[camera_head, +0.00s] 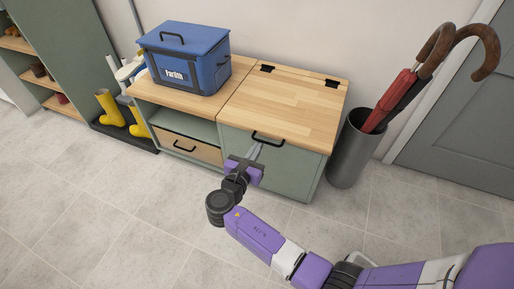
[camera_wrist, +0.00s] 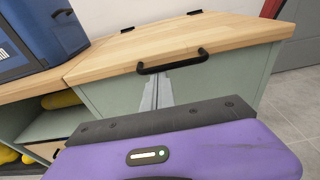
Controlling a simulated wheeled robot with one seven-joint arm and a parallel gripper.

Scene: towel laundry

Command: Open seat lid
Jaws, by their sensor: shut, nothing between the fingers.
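The seat lid (camera_head: 284,103) is a light wooden panel on the right half of a green bench, lying flat and closed. Two black hinges show at its back edge. A black handle (camera_head: 267,139) is fixed at its front edge; it also shows in the wrist view (camera_wrist: 173,63). My gripper (camera_head: 256,149) is in front of the bench with its fingers shut and empty. In the wrist view the fingertips (camera_wrist: 158,80) point at the green front just under the handle. I cannot tell whether they touch it.
A blue cooler box (camera_head: 186,62) stands on the left half of the bench top, beside the lid. A drawer (camera_head: 187,146) sits below it. A grey bin (camera_head: 353,150) with umbrellas stands close on the right. Yellow boots (camera_head: 110,108) are at the left. The tiled floor in front is clear.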

